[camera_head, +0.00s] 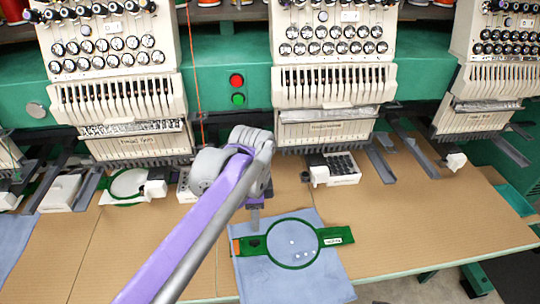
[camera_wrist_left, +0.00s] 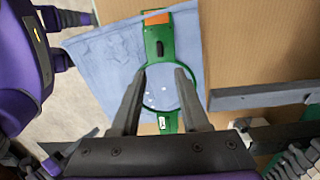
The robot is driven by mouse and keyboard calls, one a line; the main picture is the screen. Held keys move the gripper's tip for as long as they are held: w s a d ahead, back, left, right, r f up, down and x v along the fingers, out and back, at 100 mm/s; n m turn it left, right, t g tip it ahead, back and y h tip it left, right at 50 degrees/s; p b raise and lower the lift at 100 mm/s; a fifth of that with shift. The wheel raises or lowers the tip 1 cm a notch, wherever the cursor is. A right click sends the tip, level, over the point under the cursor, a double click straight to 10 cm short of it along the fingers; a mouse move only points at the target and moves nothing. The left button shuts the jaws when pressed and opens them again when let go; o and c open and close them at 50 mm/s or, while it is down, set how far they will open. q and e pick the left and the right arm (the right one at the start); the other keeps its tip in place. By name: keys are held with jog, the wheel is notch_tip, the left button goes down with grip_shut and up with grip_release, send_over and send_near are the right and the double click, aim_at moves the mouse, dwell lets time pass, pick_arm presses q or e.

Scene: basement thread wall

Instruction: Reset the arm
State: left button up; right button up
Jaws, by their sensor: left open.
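My left arm reaches in from the bottom left of the head view. Its gripper (camera_head: 255,217) points down near the orange end of a green embroidery hoop (camera_head: 337,236). The hoop lies with a blue cloth (camera_head: 290,288) on the brown table. In the left wrist view, the two grey fingers of my left gripper (camera_wrist_left: 161,74) are apart, with nothing held between them. The hoop (camera_wrist_left: 157,32) and the cloth (camera_wrist_left: 105,60) show beyond them. Whether the fingers touch the hoop cannot be told. My right gripper is not clearly seen.
Embroidery machine heads (camera_head: 330,85) stand along the green machine body (camera_head: 220,75) at the back. Grey hoop arms (camera_head: 408,150) and white lower units (camera_head: 335,170) jut out over the table (camera_head: 420,220). Another blue cloth (camera_head: 12,238) lies far left. The table's right part is clear.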

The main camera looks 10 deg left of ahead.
pick_arm(q)
jog(key=s+a+f+n+t+p, duration=0.1)
jog(key=s+a+f+n+t, duration=0.1)
jog(key=s+n, duration=0.5)
jog(key=s+a+f+n+t+p, duration=0.2)
jog(key=s+a+f+n+t, duration=0.1)
jog(key=s+a+f+n, duration=0.2)
jog(key=shift+s+n, duration=1.35)
jog(key=shift+n, duration=0.15)
